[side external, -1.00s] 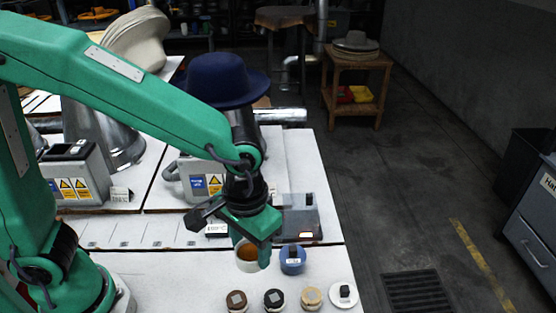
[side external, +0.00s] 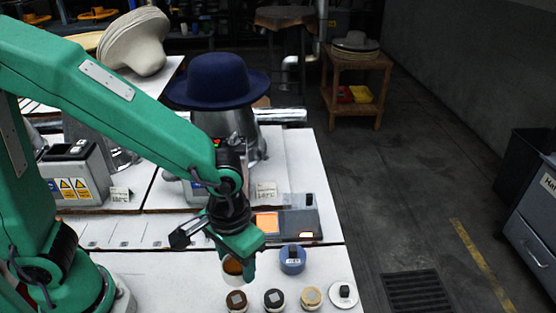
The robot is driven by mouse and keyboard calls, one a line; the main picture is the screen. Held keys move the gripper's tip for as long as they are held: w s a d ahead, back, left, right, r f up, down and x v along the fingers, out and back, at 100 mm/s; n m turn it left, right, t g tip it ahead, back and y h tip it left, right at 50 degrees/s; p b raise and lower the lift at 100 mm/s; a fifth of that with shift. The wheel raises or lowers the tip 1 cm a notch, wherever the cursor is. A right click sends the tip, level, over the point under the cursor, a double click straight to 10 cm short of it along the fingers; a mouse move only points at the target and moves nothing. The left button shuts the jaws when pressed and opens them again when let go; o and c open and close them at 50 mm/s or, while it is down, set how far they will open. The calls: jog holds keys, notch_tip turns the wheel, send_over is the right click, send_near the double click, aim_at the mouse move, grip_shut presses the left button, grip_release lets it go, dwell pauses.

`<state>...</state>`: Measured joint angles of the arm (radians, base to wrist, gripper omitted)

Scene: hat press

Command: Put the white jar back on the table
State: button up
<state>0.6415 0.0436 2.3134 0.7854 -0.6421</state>
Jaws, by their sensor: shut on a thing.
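The white jar (side external: 233,279) is an open white pot with orange-brown contents, low over the front table (side external: 175,285). My gripper (side external: 238,268) is shut on it, with a green finger at its right side. I cannot tell whether the jar's base touches the table, as its lower part is partly hidden behind a brown-topped jar.
A blue jar (side external: 292,260) stands right of the white jar. In front are jars with a brown lid (side external: 236,302), black lid (side external: 274,300) and tan lid (side external: 311,298), and a white lid (side external: 343,294). A grey device (side external: 295,222) with an orange-lit panel stands behind.

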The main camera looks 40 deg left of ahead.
jog(key=w+a+f, duration=0.1)
jog(key=w, duration=0.1)
jog(key=w+a+f, duration=0.3)
jog(key=w, duration=0.1)
jog(key=shift+w+a+f, duration=0.3)
jog(key=shift+f, duration=0.05)
jog(key=shift+f, duration=2)
jog(key=shift+f, duration=0.1)
jog(key=o, duration=1.2)
jog(key=shift+o, duration=0.2)
notch_tip(320, 180, up, 12)
